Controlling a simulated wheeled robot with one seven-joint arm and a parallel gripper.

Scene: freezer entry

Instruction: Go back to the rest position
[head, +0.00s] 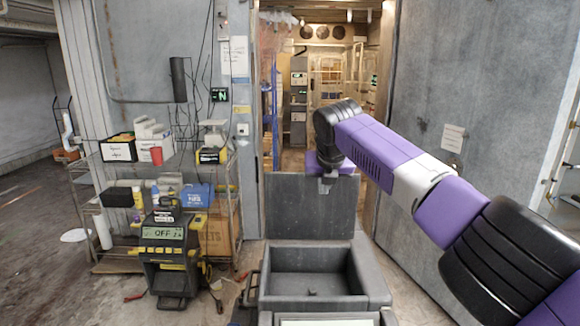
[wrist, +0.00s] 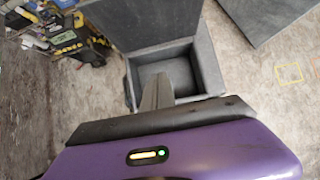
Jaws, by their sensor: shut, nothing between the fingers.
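My gripper (head: 328,181) hangs at the end of my purple and black arm, in front of the doorway. In the head view it is small and partly hidden by the arm's last links. In the wrist view my gripper (wrist: 157,92) shows as dark fingers pressed together, with nothing between them. It points down toward a grey open bin (wrist: 172,68), which also shows in the head view (head: 262,285). The gripper is above and apart from the bin. The bin looks empty but for a small dark spot on its floor.
A grey upright panel (head: 310,207) stands behind the bin. A wire shelf (head: 228,200) with boxes and a red cup stands left, with a yellow and black device (head: 168,262) before it. A grey wall (head: 478,100) is at right. Open floor (head: 40,225) lies far left.

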